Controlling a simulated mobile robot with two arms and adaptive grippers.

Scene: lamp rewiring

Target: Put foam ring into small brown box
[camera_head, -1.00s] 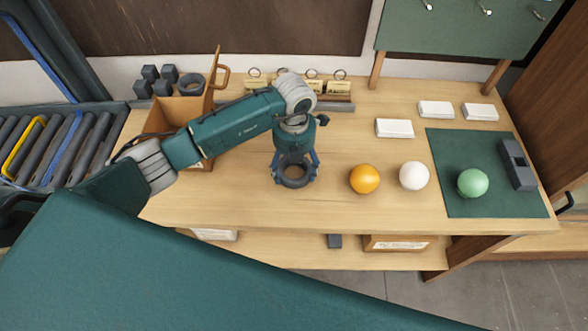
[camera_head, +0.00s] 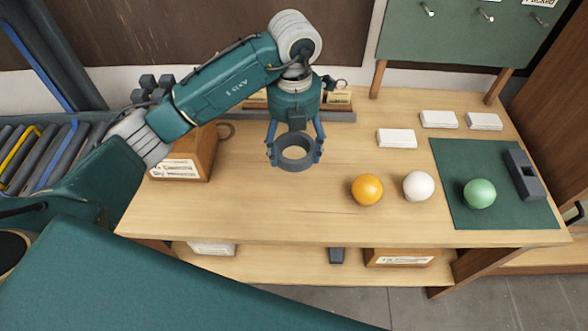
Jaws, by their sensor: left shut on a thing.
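The foam ring (camera_head: 294,164) is a dark grey ring with an open middle. My left gripper (camera_head: 294,152) is shut on it, with one blue finger on each side, and it seems to be held above the wooden bench top. The small brown box (camera_head: 206,152) stands on the bench left of the gripper, with a white label on its front. My left arm covers the upper part of the box, so its inside is hidden. My right gripper is not in view.
An orange ball (camera_head: 367,189), a white ball (camera_head: 418,186) and a green ball (camera_head: 479,193) sit to the right. A green mat (camera_head: 510,213) holds the green ball and a dark block (camera_head: 523,175). White boxes (camera_head: 397,138) lie behind. The front middle of the bench (camera_head: 270,215) is clear.

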